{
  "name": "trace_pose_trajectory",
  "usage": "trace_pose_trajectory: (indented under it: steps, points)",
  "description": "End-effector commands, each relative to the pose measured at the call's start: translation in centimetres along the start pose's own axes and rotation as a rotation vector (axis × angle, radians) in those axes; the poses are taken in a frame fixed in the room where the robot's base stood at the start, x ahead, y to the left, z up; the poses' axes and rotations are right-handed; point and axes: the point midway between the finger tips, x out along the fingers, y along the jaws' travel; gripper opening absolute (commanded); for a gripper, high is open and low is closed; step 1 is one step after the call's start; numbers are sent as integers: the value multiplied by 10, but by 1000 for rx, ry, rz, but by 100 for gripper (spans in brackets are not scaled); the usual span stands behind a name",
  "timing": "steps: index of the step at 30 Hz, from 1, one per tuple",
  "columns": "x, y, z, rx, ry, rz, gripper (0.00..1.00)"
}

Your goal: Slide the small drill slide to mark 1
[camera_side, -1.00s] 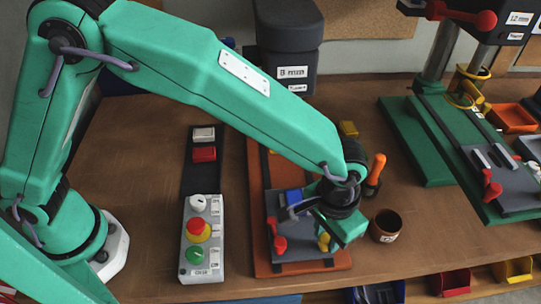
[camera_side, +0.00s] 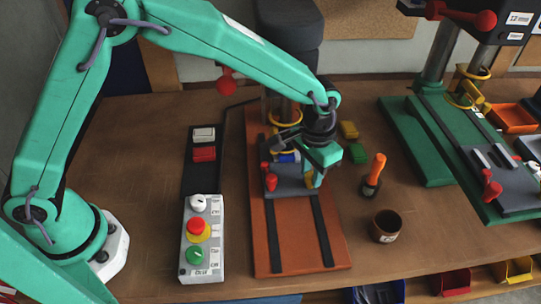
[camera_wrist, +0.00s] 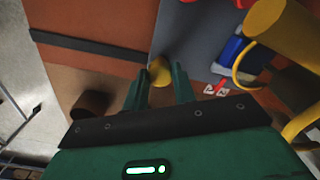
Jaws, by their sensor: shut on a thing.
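The small drill has an orange base (camera_side: 303,235) with two dark rails. Its grey slide (camera_side: 285,187) sits at the back of the rails, below the yellow ring guard (camera_side: 287,116). The slide carries a red clamp handle (camera_side: 268,181) and a blue block (camera_side: 287,157), partly hidden by my gripper. My gripper (camera_side: 311,178) is shut on the slide's yellow knob, which shows between the fingertips in the wrist view (camera_wrist: 159,72). Small red-and-white labels (camera_wrist: 215,89) lie right of my fingers in the wrist view; I cannot tell which is mark 1.
A control box (camera_side: 201,240) with buttons stands left of the drill. An orange-handled tool (camera_side: 375,172) and brown cup (camera_side: 386,226) stand to the right. Yellow and green blocks (camera_side: 356,152) lie nearby. A larger green drill press (camera_side: 430,150) is at far right. The front rails are clear.

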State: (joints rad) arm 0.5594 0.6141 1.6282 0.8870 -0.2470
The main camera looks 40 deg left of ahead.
Motion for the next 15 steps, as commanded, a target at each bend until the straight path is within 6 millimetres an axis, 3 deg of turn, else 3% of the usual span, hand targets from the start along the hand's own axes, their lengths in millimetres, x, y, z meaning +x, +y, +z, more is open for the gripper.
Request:
trace_pose_trajectory:
  steps: [9,10,13,15]
  points:
    - [0,-2,2,-1,-9,-2,0]
    - [0,-2,2,-1,-9,-2,30]
    - [0,-2,1,-1,-7,-2,48]
    - [0,-2,1,-1,-6,-1,48]
